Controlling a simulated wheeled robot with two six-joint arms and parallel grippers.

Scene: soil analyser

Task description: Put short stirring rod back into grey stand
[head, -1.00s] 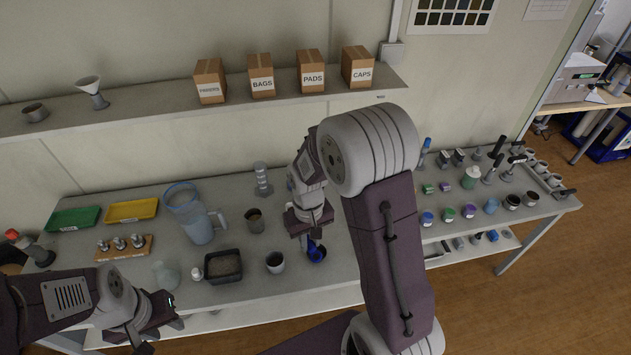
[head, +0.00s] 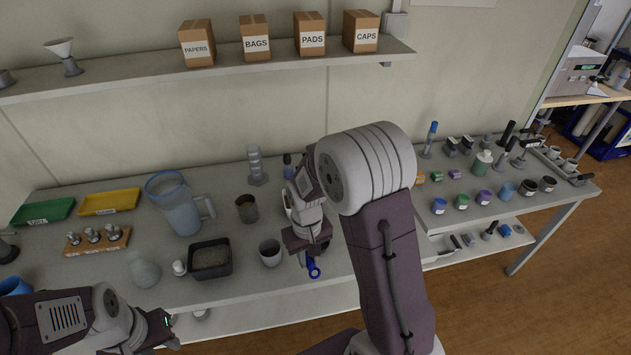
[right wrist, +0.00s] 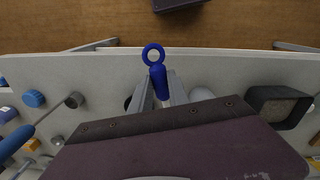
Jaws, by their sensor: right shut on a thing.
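A blue rod-like piece with a ring at its end (head: 313,268), which I take to be the short stirring rod, is between the fingers of my right gripper (head: 309,254). In the right wrist view its blue ring and handle (right wrist: 156,70) show between the two grey fingers (right wrist: 160,92); its lower part is hidden. A grey ribbed upright piece on a base (head: 256,166) stands at the back of the table. Another grey base holds a blue-topped upright (head: 430,138) further right. I cannot tell which is the grey stand. My left gripper (head: 168,335) is low at left, its jaws unclear.
A pale cup (head: 270,253) and a black tray of soil (head: 210,259) stand left of my right gripper. A blue jug (head: 178,209) and a dark cup (head: 247,209) are behind them. Several small jars (head: 462,201) stand at right. A shelf with boxes (head: 256,38) runs above.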

